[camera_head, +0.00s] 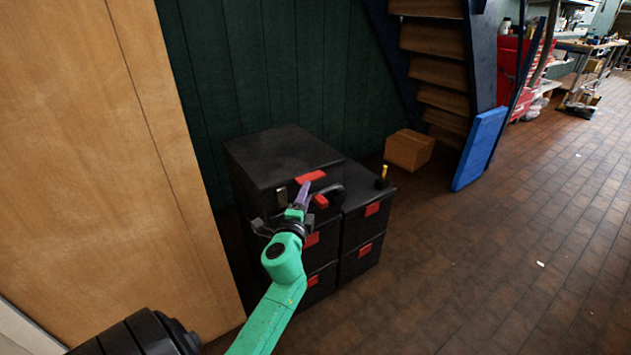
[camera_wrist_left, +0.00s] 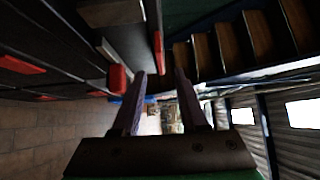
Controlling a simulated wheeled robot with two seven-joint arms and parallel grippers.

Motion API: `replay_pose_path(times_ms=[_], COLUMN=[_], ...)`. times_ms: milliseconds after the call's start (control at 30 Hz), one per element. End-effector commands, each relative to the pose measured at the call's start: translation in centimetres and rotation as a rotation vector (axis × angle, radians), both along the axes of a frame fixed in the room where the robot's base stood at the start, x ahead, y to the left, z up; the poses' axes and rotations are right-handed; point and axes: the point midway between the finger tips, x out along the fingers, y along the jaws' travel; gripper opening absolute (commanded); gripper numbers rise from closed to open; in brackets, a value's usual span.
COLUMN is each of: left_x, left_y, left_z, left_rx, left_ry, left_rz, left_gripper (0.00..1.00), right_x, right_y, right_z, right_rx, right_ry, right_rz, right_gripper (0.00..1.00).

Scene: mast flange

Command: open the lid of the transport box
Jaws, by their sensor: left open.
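The transport box appears to be the black box at the top of the taller black stack, its lid (camera_head: 278,155) lying flat and looking closed. A red tab (camera_head: 311,177) sits on the lid's front edge, and a red latch (camera_head: 321,202) is below it. My left gripper (camera_head: 304,190), with purple fingers on a green arm, is in front of the box by these red parts. In the left wrist view the gripper (camera_wrist_left: 160,82) is open with nothing between its fingers; red parts show just beyond and left of them. I cannot tell whether it touches the box. My right gripper is not in view.
More black boxes with red latches stand below and to the right (camera_head: 367,232). A yellow-topped item (camera_head: 384,175) stands on the right stack. A wooden panel (camera_head: 110,170) is close on the left. A cardboard box (camera_head: 409,150) and stairs are behind.

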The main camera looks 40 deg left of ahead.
Motion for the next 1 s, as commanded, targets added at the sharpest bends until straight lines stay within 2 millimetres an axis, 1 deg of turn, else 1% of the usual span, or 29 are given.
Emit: replay_pose_path(times_ms=[33, 100, 233, 367, 567, 600, 667, 700, 1000], left_x=[1.2, 2.8, 4.9, 5.8, 5.9, 5.9, 5.9, 5.9, 5.9], left_y=[0.7, 1.5, 2.7, 3.2, 3.2, 3.2, 3.2, 3.2, 3.1], left_z=[0.2, 0.1, -0.1, -0.1, -0.1, -0.1, -0.1, -0.1, -0.1], left_rx=[0.002, 0.001, -0.001, -0.001, -0.002, -0.002, -0.002, -0.002, -0.003], left_ry=[-0.002, -0.003, 0.0, 0.0, 0.0, 0.0, 0.0, 0.0, 0.001], left_rz=[0.001, 0.0, 0.0, 0.0, -0.001, -0.001, -0.001, -0.001, -0.001], left_gripper=[0.42, 0.42, 0.42, 0.42, 0.42, 0.39, 0.16, 0.0, 0.0], right_x=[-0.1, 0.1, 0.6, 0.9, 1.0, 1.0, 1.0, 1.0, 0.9], right_y=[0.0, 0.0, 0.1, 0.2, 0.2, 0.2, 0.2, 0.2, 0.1], right_z=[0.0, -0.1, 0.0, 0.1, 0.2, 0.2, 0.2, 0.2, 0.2], right_rx=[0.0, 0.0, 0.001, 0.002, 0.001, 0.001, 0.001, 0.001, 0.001], right_ry=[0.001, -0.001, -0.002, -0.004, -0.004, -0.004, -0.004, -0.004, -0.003], right_rz=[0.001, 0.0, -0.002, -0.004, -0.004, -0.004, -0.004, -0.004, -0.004], right_gripper=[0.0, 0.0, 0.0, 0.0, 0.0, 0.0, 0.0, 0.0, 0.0])
